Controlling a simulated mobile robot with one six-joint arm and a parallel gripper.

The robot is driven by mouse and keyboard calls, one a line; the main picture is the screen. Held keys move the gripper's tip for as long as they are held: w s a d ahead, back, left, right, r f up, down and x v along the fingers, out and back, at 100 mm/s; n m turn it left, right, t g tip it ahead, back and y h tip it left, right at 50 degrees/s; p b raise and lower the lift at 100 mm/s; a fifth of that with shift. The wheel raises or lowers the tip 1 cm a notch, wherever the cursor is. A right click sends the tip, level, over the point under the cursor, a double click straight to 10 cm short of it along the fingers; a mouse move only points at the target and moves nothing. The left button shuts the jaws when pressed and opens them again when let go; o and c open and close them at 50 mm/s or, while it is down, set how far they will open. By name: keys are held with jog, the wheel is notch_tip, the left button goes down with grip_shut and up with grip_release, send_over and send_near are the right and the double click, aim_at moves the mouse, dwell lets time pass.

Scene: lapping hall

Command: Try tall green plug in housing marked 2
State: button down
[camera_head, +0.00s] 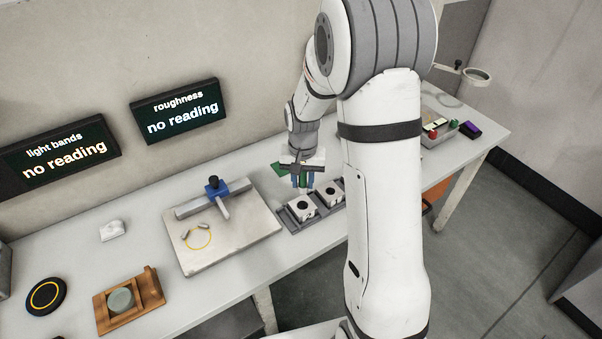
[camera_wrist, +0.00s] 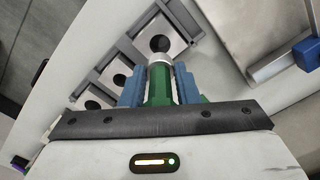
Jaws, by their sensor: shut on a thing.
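My gripper (camera_head: 303,181) is shut on a green plug, its blue fingers on either side of it. In the wrist view the green plug (camera_wrist: 160,86) has a pale metal tip pointing at a light square housing (camera_wrist: 176,30) with a round dark bore. The tip overlaps the near edge of this housing in the picture; I cannot tell the height between them. This is the left-end housing (camera_head: 301,208) in the head view. A second housing (camera_head: 329,195) stands to its right. The wrist view shows a third housing (camera_wrist: 92,104), partly hidden by my gripper. No housing numbers are readable.
The housings sit in a grey rack (camera_head: 288,222). To its left is a pale plate (camera_head: 235,250) with a blue-clamped bar (camera_head: 216,193). A small green object (camera_head: 279,168) shows behind my gripper. My arm hides the bench middle. Two wall displays read "no reading".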

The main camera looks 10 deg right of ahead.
jog(key=b, duration=0.3)
send_over(303, 198)
jog(key=s, duration=0.3)
jog(key=shift+w+a+f, duration=0.1)
jog(key=shift+a+f, duration=0.1)
jog(key=shift+f, duration=0.95)
jog(key=shift+w+a+f, duration=0.1)
jog(key=shift+a+f, duration=0.1)
jog(key=shift+f, duration=0.95)
jog(key=shift+f+b, duration=0.5)
jog(key=shift+f, duration=0.3)
jog(key=shift+f+b, duration=0.95)
jog(key=shift+f, duration=0.05)
jog(key=shift+r, duration=0.1)
dwell(0.4)
jog(key=shift+r+p, duration=2.3)
jog(key=shift+r, duration=1.15)
